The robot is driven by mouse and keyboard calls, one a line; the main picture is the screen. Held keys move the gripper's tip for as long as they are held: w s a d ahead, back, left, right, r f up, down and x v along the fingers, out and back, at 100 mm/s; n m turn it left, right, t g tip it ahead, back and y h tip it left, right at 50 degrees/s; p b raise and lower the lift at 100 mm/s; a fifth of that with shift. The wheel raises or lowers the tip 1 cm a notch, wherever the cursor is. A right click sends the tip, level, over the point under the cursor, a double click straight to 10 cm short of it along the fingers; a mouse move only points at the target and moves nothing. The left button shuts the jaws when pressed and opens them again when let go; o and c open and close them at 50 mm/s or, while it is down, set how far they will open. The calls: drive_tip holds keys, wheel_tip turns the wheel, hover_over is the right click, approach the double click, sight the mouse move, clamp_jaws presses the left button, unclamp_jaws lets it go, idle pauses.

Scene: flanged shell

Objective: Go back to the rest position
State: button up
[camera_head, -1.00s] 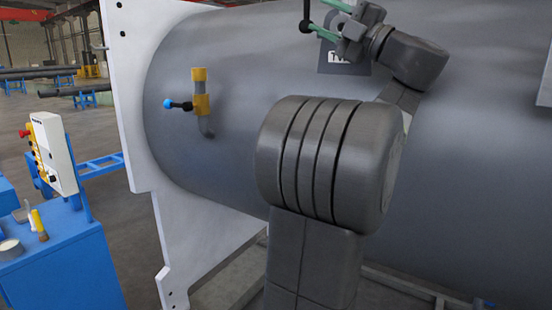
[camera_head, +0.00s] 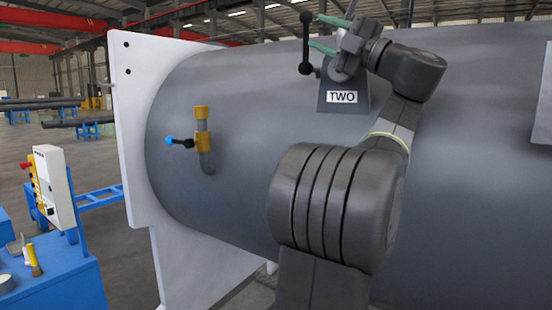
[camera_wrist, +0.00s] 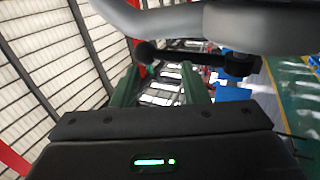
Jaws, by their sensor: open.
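My gripper (camera_head: 322,33) is open and empty, high at the top of the head view, with its green fingers pointing left. A black lever (camera_head: 306,42) with round ends stands upright just left of the fingertips, by a grey bracket labelled TWO (camera_head: 343,82) on the large grey shell (camera_head: 235,95). In the wrist view, my gripper (camera_wrist: 160,72) shows two green fingers set apart. The black lever (camera_wrist: 195,57) crosses just beyond them, with one round end seen between the fingers. I cannot tell whether a finger touches it.
A yellow-topped valve pipe (camera_head: 203,140) with a blue-tipped black handle (camera_head: 179,142) juts from the shell at left. A white flange plate (camera_head: 133,150) closes its left end. A blue bench (camera_head: 60,285) with a white control box (camera_head: 54,186) stands far left.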

wheel_tip(320, 180, down, 6)
drive_tip(key=shift+f, duration=0.25)
drive_tip(key=s+a+b, duration=0.2)
drive_tip(key=s+a, duration=0.2)
drive_tip(key=s, duration=0.2)
drive_tip(key=shift+s+a+r, duration=0.15)
drive_tip(key=shift+s+a, duration=0.25)
drive_tip(key=shift+r, duration=0.1)
